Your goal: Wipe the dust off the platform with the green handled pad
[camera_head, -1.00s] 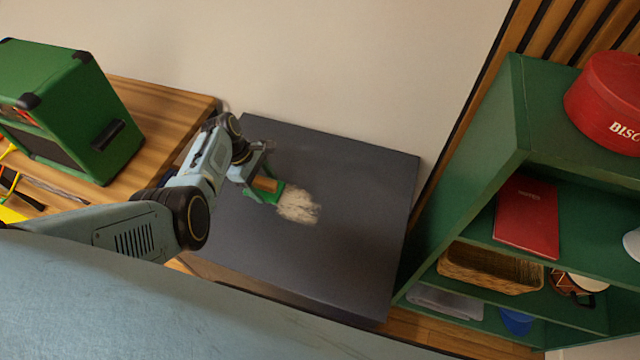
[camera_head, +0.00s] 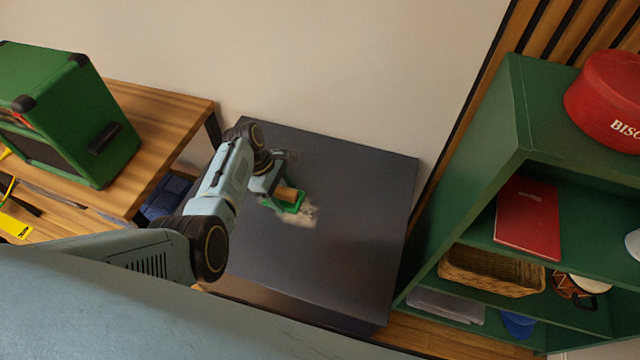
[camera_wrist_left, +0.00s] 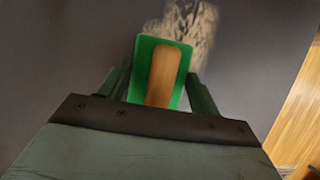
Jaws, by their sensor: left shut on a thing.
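The platform (camera_head: 345,240) is a dark grey square top against the wall. A pale patch of dust (camera_head: 303,217) lies near its middle and also shows in the left wrist view (camera_wrist_left: 196,28). The pad (camera_head: 286,205) has a green base and a wooden-coloured handle; it shows in the left wrist view (camera_wrist_left: 142,62) too. My left gripper (camera_head: 280,190) is shut on the pad, which is low over the platform and covers part of the dust. I cannot tell whether the pad touches the surface. My right gripper is not in view.
A wooden table (camera_head: 165,110) with a green amplifier (camera_head: 75,120) stands at the left. A green shelf (camera_head: 470,150) at the right holds a red tin (camera_head: 610,95), a red book (camera_head: 528,218) and a basket (camera_head: 490,270). The platform's right and front parts are clear.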

